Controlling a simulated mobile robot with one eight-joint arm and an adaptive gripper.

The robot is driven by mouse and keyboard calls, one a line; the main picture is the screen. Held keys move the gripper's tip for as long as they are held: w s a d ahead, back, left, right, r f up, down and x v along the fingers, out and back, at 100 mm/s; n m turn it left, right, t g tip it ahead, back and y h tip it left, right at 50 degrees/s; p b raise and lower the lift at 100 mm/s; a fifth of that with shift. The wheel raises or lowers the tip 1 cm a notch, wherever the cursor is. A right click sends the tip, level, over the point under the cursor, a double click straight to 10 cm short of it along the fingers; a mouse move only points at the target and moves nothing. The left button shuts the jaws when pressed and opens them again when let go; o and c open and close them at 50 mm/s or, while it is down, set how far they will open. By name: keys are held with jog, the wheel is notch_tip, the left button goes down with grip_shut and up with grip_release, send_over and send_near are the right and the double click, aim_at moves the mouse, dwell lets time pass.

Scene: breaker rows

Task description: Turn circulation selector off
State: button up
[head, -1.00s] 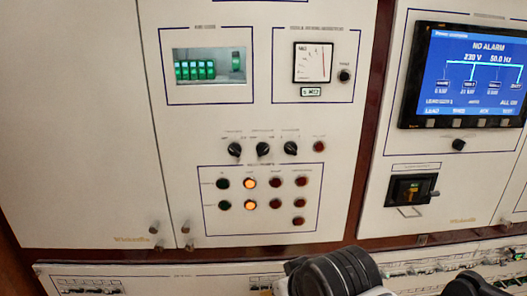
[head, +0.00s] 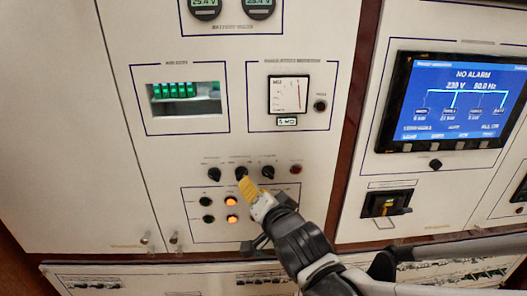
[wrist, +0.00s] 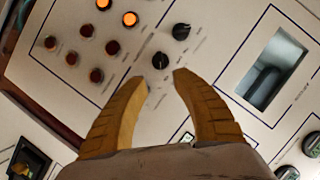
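Three black rotary selectors sit in a row on the cream panel. The head view shows the left one (head: 214,174), the middle one (head: 241,173) and the right one (head: 268,172). Their labels are too small to read, so I cannot tell which is circulation. My gripper (head: 250,186) is just below the middle selector. In the wrist view its two yellow fingers (wrist: 160,78) are apart and empty, with the middle selector (wrist: 161,61) just beyond the gap between their tips. The left selector (wrist: 180,31) is above it. The right one is not visible there. Pointer positions are unclear.
A red button (head: 295,169) is right of the selectors. Below them are lit orange lamps (head: 231,201) and several red buttons (wrist: 112,47). A screen (head: 456,100) is at the right.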

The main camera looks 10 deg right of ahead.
aim_at(242, 177)
jog(key=x, duration=0.5)
jog(key=b+x, duration=0.1)
jog(key=x, duration=0.4)
jog(key=shift+w+a+f+b, duration=0.15)
jog(key=shift+w+a+b, duration=0.1)
jog(key=shift+a+b, duration=0.05)
jog(key=shift+s, duration=0.1)
grip_shut()
